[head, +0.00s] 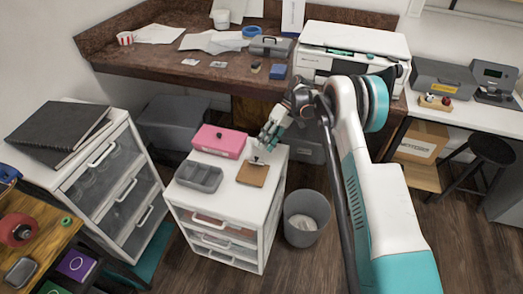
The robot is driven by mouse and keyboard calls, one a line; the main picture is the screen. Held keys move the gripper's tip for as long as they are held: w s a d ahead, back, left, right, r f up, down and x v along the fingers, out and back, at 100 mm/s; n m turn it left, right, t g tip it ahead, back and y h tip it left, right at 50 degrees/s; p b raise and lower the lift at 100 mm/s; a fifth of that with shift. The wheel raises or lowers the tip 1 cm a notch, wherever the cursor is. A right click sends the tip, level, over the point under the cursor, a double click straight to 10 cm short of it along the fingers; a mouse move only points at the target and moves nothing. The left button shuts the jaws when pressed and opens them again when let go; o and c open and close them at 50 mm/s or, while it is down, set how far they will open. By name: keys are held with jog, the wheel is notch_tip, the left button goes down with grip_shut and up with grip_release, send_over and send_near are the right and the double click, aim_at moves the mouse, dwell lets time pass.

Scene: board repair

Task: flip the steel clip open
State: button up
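A small brown board (252,174) lies on the white top of a drawer unit (228,184). A small dark and silver piece at its back edge looks like the steel clip (257,161); it is too small to tell whether it is open or closed. My gripper (264,145), with teal fingers, points down just above the clip. Whether it touches the clip or has its fingers apart is too small to see.
A pink box (219,141) and a grey divided tray (199,177) stand left of the board. A bin (306,218) stands on the floor to the right. A brown desk (190,66) with a printer (352,45) is behind.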

jog(key=shift+v, duration=1.5)
notch_tip(320, 180, up, 7)
jog(key=s+d+m+t+h+p, duration=0.1)
jog(key=s+d+m+t+p, duration=0.1)
jog(key=m+t+p, duration=0.3)
jog(key=shift+n+g, duration=0.5)
jog(key=shift+g, duration=0.1)
jog(key=b+x, duration=0.4)
jog(key=x, duration=0.9)
jog(key=shift+s+a+f, duration=0.15)
jog(key=shift+f, duration=0.2)
jog(key=shift+c, duration=0.5)
grip_shut()
